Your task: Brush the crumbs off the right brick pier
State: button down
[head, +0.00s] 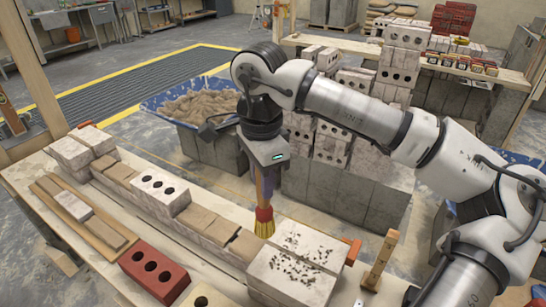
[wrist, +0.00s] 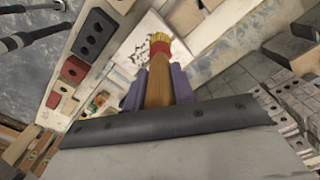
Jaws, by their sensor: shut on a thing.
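The right brick pier (head: 290,283) is pale and stands at the near right end of the low wall. Dark crumbs (head: 291,262) are scattered over its top, mostly on the left and middle part. My gripper (head: 266,180) points down and is shut on the handle of a brush (head: 264,221) with a red band and yellow bristles. The bristles are beside the pier's back left edge; I cannot tell whether they touch it. In the wrist view the brush (wrist: 159,72) reaches out from between the fingers, its bristles near the crumbs (wrist: 141,53) on the pale top.
The wall runs left with tan blocks and a pale three-hole brick (head: 160,190). A red brick (head: 154,275) lies on the bench in front. A wooden piece (head: 381,258) stands right of the pier. A blue tub of sand (head: 200,103) is behind.

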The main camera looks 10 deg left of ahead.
aim_at(263, 207)
jog(key=shift+s+f, duration=0.25)
jog(key=shift+f, duration=0.15)
jog(key=shift+f+b, duration=1.55)
jog(key=shift+f, duration=0.6)
jog(key=shift+w, duration=0.1)
